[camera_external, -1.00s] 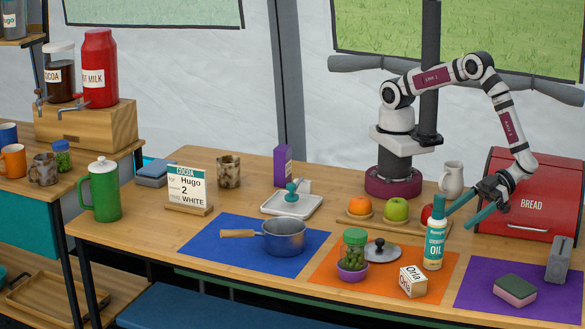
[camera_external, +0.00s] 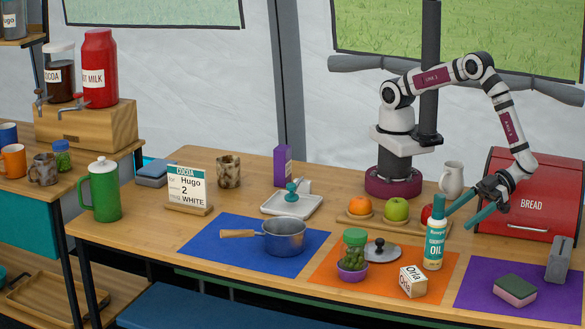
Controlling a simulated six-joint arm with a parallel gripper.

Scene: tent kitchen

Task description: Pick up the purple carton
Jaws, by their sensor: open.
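The purple carton (camera_external: 281,168) stands upright near the back of the wooden table, behind a white tray. Its lower right part is partly covered by a thing on the tray. My gripper (camera_external: 462,223) is well to the right of the carton, between the oil bottle and the red bread bin. Its teal fingers are apart, and I see nothing held between them. One finger reaches close behind the oil bottle in this view; I cannot tell whether they touch.
The white tray (camera_external: 292,206) sits just in front of the carton. A saucepan (camera_external: 284,238) is on the blue mat.

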